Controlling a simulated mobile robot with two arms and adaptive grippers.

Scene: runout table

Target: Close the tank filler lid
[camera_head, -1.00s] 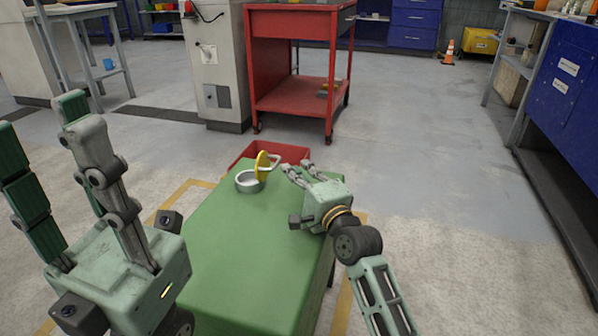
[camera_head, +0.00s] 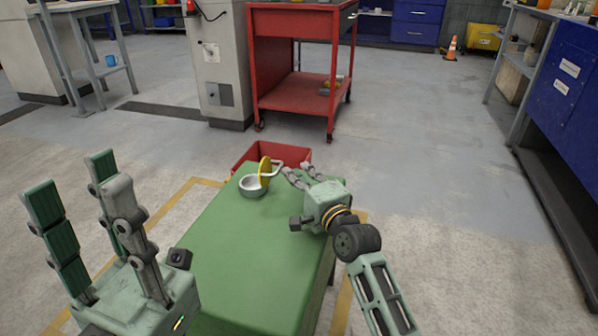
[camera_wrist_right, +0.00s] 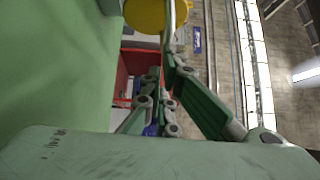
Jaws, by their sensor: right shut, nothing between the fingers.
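The yellow tank filler lid (camera_head: 265,174) stands upright, raised on the edge of the round metal filler neck (camera_head: 252,189), whose opening shows. The neck sits on top of the green tank (camera_head: 235,245). A pale bar-like handle (camera_head: 277,162) sticks out from the lid to the right. My right gripper (camera_head: 291,176) is shut and empty, its fingertips close to the handle; I cannot tell whether they touch. The lid also shows at the top of the right wrist view (camera_wrist_right: 143,14), beside the fingers. My left gripper (camera_head: 78,187) is open and empty at the left, away from the lid.
A red bin (camera_head: 290,153) stands on the floor just behind the tank. A red cart (camera_head: 298,95) stands further back, next to a grey cabinet (camera_head: 222,70). A blue workbench (camera_head: 565,110) is at the right. The floor between tank and bench is clear.

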